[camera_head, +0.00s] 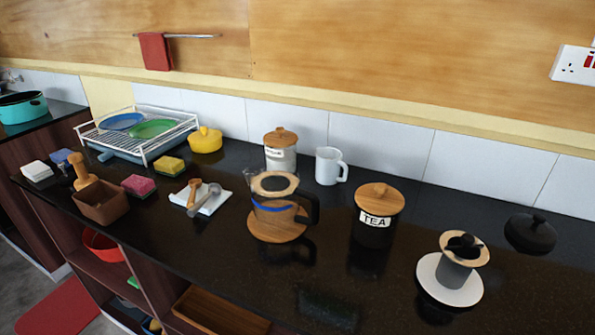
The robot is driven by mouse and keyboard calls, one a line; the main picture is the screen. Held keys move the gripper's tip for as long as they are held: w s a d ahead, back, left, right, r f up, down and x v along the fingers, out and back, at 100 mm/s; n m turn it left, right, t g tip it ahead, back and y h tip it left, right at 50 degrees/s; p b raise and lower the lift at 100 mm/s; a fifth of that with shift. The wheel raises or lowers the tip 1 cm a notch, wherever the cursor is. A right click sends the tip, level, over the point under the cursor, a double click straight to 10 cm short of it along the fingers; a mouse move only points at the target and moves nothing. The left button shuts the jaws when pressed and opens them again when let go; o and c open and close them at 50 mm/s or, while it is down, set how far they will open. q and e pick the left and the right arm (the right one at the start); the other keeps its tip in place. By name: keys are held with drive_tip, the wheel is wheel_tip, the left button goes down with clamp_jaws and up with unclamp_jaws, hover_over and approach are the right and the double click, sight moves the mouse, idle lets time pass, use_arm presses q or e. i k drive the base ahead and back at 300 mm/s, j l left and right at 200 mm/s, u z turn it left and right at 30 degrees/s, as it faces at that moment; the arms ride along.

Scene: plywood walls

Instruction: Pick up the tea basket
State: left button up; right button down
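A dark jar with a round wooden lid and a white "TEA" label (375,221) stands on the black counter. To its right, a small grey cup-shaped vessel with a wooden rim and a black knob or handle (455,274) stands on a white round plate (430,277). I cannot tell which thing is the tea basket. A glass teapot with a wooden top and black handle (270,211) stands on a round wooden coaster (267,232); its inside is hard to make out. Neither of my grippers is in view.
A black lid (530,234) lies at the far right. Behind the teapot stand a wooden-lidded jar (281,157) and a white mug (328,166). A white dish rack (150,145), sponges and a brown box (102,203) are left. The front right counter is mostly clear.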

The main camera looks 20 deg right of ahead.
sight(462, 252)
drive_tip(key=z, duration=1.6)
